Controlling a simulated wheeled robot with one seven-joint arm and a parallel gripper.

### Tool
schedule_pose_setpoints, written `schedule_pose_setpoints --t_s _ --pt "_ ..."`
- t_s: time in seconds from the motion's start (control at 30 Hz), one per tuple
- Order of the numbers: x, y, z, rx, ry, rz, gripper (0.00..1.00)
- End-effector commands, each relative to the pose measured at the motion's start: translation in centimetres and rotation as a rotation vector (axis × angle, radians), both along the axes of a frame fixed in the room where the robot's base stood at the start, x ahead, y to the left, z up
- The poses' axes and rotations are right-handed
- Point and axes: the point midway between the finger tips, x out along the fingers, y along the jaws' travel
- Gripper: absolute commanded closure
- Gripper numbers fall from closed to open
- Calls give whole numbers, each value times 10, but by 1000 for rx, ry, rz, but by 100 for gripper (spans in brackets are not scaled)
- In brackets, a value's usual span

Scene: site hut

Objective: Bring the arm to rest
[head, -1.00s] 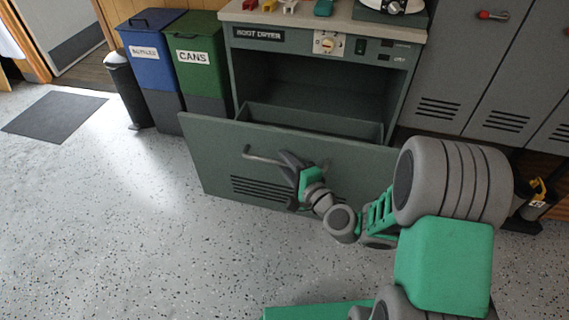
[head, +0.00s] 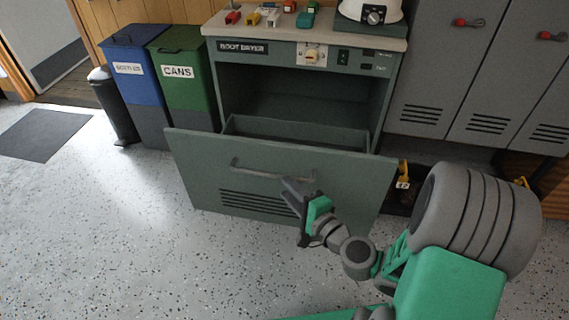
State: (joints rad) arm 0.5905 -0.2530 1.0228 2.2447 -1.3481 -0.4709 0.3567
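My arm reaches in from the lower right. The front panel (head: 200,165) stands out and tilts toward me, and the dark bay behind it looks empty.
A blue bin (head: 140,92) and a green cans bin (head: 185,90) stand left of the dryer, with a slim dark bin (head: 115,110) beside them. Grey lockers (head: 430,75) are on the right. Small coloured items lie on the dryer top (head: 225,25). The speckled floor (head: 130,240) at left is clear.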

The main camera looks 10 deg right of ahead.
Motion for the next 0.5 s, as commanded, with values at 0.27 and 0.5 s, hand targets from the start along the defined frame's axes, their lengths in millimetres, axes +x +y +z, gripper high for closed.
schedule_pose_setpoints --t_s 0.27,0.5 --pt "-17 44 61 -419 11 347 66" --pt "-61 -6 179 -1180 202 760 66"
